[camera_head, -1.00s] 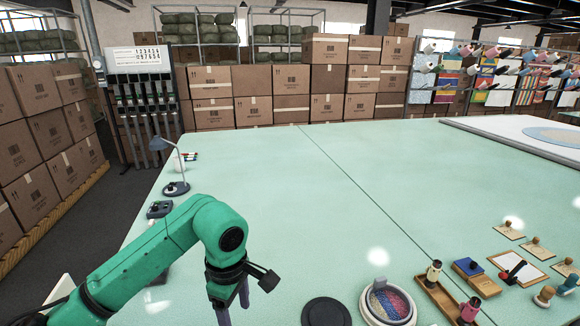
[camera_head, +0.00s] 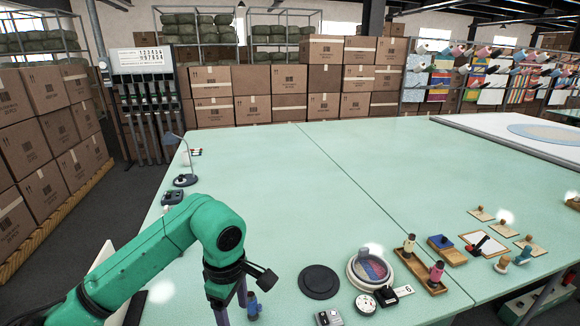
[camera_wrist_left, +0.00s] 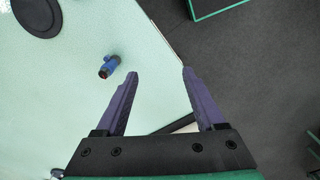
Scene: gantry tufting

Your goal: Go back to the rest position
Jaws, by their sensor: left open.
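My left gripper (camera_head: 232,305) hangs from my green arm at the lower left of the head view, over the near left part of the pale green table (camera_head: 270,190). In the left wrist view the left gripper (camera_wrist_left: 160,73) has its two purple fingers spread wide with nothing between them. My right gripper is in neither view.
A dark round disc (camera_head: 319,282), a bowl of coloured pieces (camera_head: 371,268), a round dial (camera_head: 365,304) and a wooden tray with spools (camera_head: 422,272) stand along the near side. A lamp (camera_head: 185,179) stands at the left edge. The table's middle is clear.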

